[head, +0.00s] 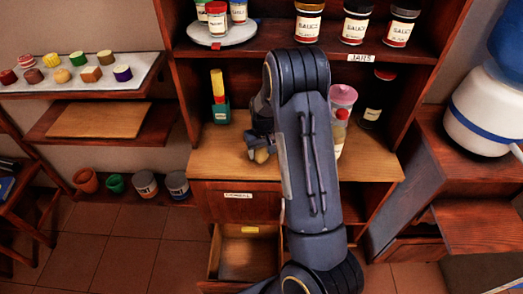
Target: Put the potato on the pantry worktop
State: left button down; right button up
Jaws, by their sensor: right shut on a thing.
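The potato (262,156) is a small tan lump at the fingertips of my right gripper (259,149). The gripper is shut on it, over the wooden pantry worktop (217,164). The dark fingers and arm cover part of the potato. I cannot tell whether the potato touches the worktop or is just above it. My left gripper is not in view.
On the worktop stand a green-and-yellow item (219,100), a pink-lidded container (342,97) and a dark jar (374,104). Sauce jars (356,22) line the shelf above. An empty drawer (246,262) is open below. The worktop's left front is clear.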

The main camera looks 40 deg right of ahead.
aim_at(263, 152)
jog(key=shift+f, duration=0.15)
jog(key=o, duration=1.2)
jog(key=r, duration=0.7)
jog(key=s+r, duration=0.1)
jog(key=r, duration=0.3)
jog(key=shift+a, duration=0.2)
jog(key=s+a+r+t+y, duration=0.3)
jog(key=s+a+r, duration=0.6)
jog(key=s+a, duration=0.25)
jog(key=s+a+n+t+y, duration=0.1)
jog(key=s+a+n, duration=0.1)
jog(key=s+a, duration=0.6)
jog(key=shift+s+a, duration=0.35)
jog(key=shift+s, duration=2.05)
